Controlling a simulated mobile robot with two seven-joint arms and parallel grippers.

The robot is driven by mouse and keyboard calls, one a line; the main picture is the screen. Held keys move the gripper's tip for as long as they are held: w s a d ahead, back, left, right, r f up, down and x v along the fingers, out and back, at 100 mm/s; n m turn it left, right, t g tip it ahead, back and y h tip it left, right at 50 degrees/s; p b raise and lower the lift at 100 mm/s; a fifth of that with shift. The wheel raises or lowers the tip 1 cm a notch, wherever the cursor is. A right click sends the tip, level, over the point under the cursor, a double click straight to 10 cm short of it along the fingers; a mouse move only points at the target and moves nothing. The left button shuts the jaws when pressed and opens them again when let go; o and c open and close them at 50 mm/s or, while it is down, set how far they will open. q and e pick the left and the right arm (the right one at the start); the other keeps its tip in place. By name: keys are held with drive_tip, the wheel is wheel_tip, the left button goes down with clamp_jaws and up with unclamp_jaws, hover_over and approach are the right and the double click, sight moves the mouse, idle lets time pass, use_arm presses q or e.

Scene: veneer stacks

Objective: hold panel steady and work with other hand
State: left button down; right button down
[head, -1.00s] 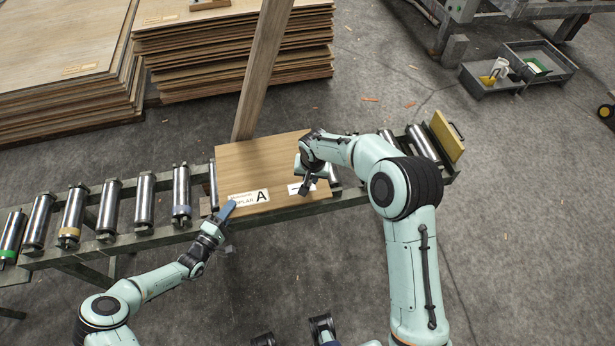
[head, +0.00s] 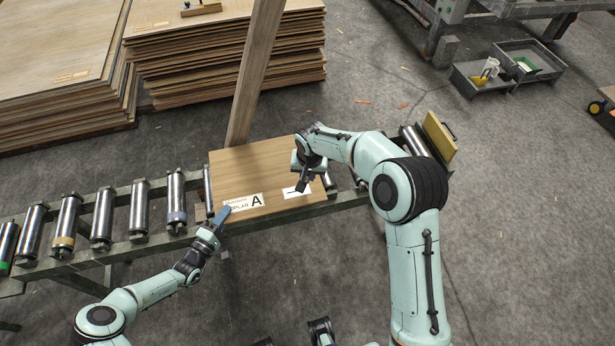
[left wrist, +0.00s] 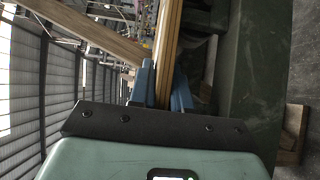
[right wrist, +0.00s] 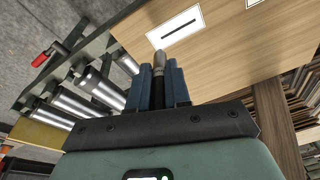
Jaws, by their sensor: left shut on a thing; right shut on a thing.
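The light wood panel (head: 255,165) lies on the roller conveyor. Its "A" label (head: 245,203) is near the front left; a white label (head: 290,193) with a black line is near the front right. My left gripper (head: 226,212) is shut on the panel's front edge; the left wrist view shows the layered edge (left wrist: 168,45) between its blue fingers. My right gripper (head: 301,187) is over the panel's right side, shut on a dark pen-like tool with a grey tip (right wrist: 160,60). The tip is close to the white label (right wrist: 178,28); contact cannot be told.
A wooden post (head: 254,75) rises behind the panel. Veneer stacks (head: 225,65) stand at the back left. Bare rollers (head: 138,205) lie left of the panel. A yellow block (head: 438,138) stands at the conveyor's right end. Grey trays (head: 485,80) lie on the floor at the right.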

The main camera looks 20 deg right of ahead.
drive_tip(key=shift+r, duration=1.85)
use_arm(q)
drive_tip(key=c, duration=1)
unclamp_jaws()
drive_tip(key=v, duration=1.2)
